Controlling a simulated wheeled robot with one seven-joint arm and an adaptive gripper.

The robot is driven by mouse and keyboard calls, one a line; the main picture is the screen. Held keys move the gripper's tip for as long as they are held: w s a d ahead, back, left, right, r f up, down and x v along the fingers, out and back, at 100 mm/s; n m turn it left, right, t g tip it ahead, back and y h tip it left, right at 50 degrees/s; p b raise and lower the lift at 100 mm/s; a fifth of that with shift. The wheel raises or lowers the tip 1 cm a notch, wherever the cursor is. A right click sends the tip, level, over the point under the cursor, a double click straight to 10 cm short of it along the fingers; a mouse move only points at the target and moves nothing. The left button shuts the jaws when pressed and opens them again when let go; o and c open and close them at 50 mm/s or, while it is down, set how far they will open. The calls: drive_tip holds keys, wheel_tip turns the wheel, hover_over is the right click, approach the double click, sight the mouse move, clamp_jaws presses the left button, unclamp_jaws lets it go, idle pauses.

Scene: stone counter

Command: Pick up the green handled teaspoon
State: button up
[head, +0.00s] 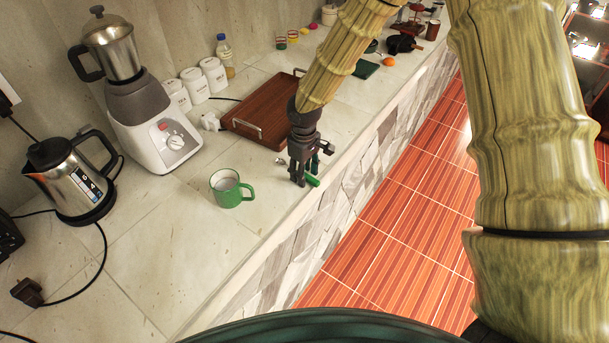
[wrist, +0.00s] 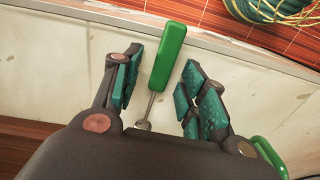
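The green handled teaspoon lies on the stone counter near its front edge. In the wrist view its green handle (wrist: 168,58) points toward the counter edge, and its metal neck runs down toward my gripper's palm, where the bowl is mostly hidden. In the head view the handle (head: 312,181) shows just beside my fingers. My gripper (wrist: 156,82) is open, with one teal-padded finger on each side of the spoon and a visible gap to both. In the head view my gripper (head: 303,180) points down at the counter.
A green mug (head: 230,190) stands close by to the left of my gripper. A wooden tray (head: 262,112) with metal handles lies behind. A blender (head: 150,120) and a kettle (head: 70,180) stand further left. The counter drops off to the tiled floor on the right.

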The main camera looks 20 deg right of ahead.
drive_tip(key=c, duration=0.8)
